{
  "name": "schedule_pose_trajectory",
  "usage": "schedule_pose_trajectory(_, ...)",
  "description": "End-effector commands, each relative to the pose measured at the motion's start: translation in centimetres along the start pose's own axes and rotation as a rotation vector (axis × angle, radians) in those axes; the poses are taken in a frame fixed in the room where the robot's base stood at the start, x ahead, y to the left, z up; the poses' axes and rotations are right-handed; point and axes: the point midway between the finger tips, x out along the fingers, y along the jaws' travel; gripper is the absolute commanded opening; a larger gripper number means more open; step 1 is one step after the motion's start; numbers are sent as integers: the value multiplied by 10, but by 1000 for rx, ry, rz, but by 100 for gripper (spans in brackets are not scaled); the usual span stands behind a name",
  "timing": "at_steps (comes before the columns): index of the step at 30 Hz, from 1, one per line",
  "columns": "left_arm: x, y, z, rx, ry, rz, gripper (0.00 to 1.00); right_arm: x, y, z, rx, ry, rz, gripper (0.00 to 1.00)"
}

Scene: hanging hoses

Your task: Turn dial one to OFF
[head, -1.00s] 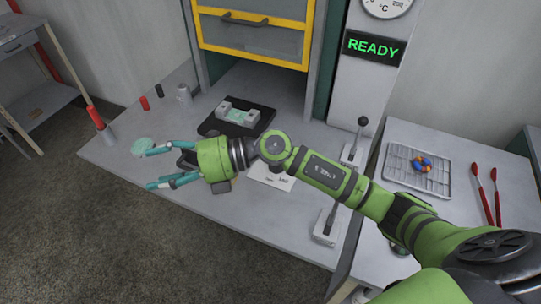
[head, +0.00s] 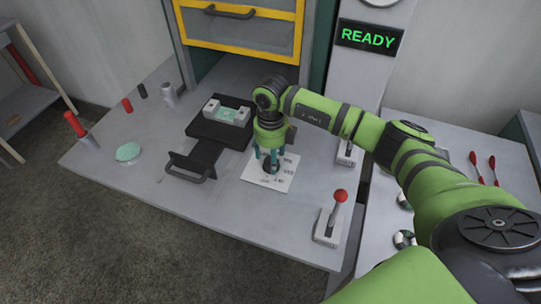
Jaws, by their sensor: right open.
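The dial (head: 271,169) is a dark round knob on a white plate with printed marks (head: 262,182), lying on the grey bench. The printing is too small to read. My right gripper (head: 270,164) points straight down over the plate. Its teal fingers are open and stand on either side of the knob, hiding part of it. I cannot tell whether they touch it. My left gripper is not in view.
A black tray with a handle (head: 194,168) lies just left of the plate. A red-knobbed lever (head: 333,215) stands at the front right. A green disc (head: 128,152) and a red-handled tool (head: 76,127) are at the left. A screen reads READY (head: 369,36).

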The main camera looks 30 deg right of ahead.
Motion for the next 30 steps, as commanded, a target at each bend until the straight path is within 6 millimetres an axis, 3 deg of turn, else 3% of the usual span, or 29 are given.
schedule_pose_trajectory(6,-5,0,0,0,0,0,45,14,1,0,-1,-1,2,63)
schedule_pose_trajectory(13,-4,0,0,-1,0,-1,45,16,1,0,-1,-1,2,63)
schedule_pose_trajectory(17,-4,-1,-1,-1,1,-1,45,15,1,0,-1,-2,3,11)
schedule_pose_trajectory(30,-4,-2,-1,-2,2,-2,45,14,1,2,14,-7,2,7)
